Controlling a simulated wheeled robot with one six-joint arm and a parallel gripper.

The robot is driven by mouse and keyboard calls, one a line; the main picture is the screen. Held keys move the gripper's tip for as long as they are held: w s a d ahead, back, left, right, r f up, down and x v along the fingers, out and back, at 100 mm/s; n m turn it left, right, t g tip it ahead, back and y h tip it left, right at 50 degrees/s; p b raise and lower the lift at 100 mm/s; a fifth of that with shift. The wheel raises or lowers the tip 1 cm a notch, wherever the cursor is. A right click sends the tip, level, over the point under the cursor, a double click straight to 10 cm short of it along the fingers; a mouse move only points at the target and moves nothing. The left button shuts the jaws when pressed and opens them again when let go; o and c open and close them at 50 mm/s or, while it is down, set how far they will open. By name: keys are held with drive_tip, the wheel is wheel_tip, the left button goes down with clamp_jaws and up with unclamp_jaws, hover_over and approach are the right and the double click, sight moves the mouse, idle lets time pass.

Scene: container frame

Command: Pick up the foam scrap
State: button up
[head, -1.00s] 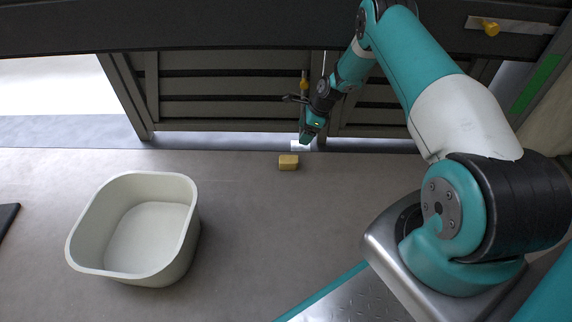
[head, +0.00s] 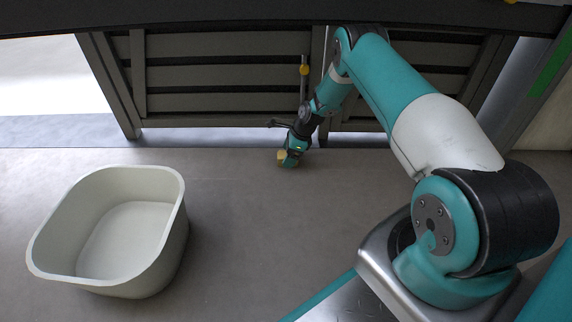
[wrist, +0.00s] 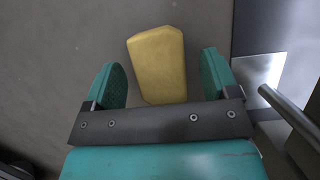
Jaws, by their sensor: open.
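The foam scrap (wrist: 158,62) is a small yellow block on the grey floor. In the wrist view it lies between and partly beyond the two teal fingers of my gripper (wrist: 160,80), with a gap on each side. My gripper is open and points down at it. In the head view my gripper (head: 289,161) is low over the floor, and only a small part of the scrap (head: 282,155) shows beside it; the rest is hidden behind the gripper.
A large pale open bin (head: 177,222) stands on the floor at the left and looks empty. A dark slatted frame (head: 225,75) stands behind the scrap, with a dark beam across the top. The floor between bin and gripper is clear.

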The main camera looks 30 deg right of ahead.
drive_tip(key=shift+w+a+f, duration=0.1)
drive_tip(key=shift+a+f, duration=0.05)
drive_tip(key=shift+f, duration=0.35)
drive_tip(key=shift+r, duration=0.15)
drive_tip(key=c, duration=1)
drive_tip(key=shift+r, duration=0.1)
